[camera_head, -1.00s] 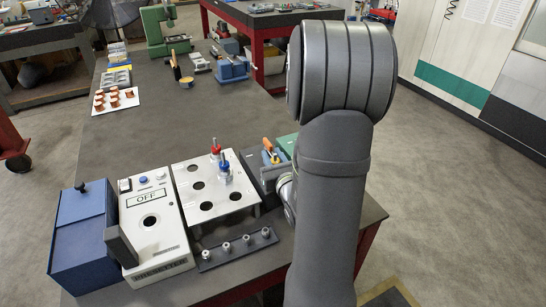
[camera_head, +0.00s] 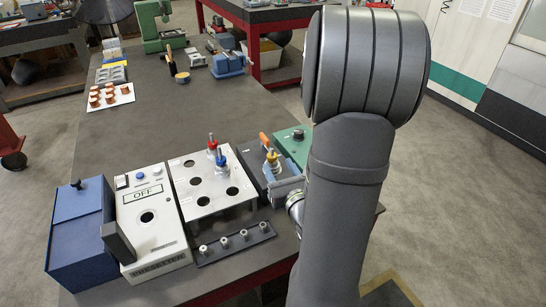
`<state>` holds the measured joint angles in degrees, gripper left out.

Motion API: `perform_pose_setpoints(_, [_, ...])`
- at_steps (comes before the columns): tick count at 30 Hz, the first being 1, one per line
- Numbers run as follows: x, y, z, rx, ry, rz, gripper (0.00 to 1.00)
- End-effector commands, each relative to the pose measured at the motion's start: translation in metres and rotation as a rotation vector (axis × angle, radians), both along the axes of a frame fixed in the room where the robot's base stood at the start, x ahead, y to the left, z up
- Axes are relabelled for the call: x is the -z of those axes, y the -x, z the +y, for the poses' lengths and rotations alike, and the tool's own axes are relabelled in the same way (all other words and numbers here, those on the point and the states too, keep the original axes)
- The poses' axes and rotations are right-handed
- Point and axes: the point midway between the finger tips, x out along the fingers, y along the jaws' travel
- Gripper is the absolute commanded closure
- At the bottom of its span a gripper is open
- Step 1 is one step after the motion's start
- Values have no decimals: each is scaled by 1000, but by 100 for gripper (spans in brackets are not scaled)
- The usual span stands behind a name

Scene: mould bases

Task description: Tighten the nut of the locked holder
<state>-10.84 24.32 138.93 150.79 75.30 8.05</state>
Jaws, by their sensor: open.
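A holder with a yellow collar (camera_head: 272,159) stands upright in a dark grey fixture (camera_head: 251,165), right of the white rack. An orange lever (camera_head: 264,139) sticks up at the fixture's far side. The holder's nut is too small to make out clearly. My gripper (camera_head: 283,186) is open at the near right side of the fixture, close in front of the yellow holder. My arm hides part of the gripper, and I cannot tell if it touches the holder. A red holder (camera_head: 212,143) and a blue holder (camera_head: 221,158) stand in the white rack (camera_head: 190,180).
A green box (camera_head: 293,143) with a dark knob adjoins the fixture. A white heater box marked OFF (camera_head: 155,235) and a blue box (camera_head: 80,240) stand left. A dark strip with several pegs (camera_head: 233,243) lies in front. The bench (camera_head: 165,120) is clear behind the rack.

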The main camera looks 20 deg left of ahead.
Motion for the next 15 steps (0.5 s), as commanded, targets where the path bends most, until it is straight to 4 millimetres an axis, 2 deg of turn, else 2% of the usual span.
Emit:
perform_pose_setpoints(1, [0, 8, -8, 5, 0, 1, 51])
perform_pose_setpoints(6, [0, 23, -20, 3, -1, -1, 51])
perform_pose_setpoints(15, [0, 32, -25, 0, -1, -1, 51])
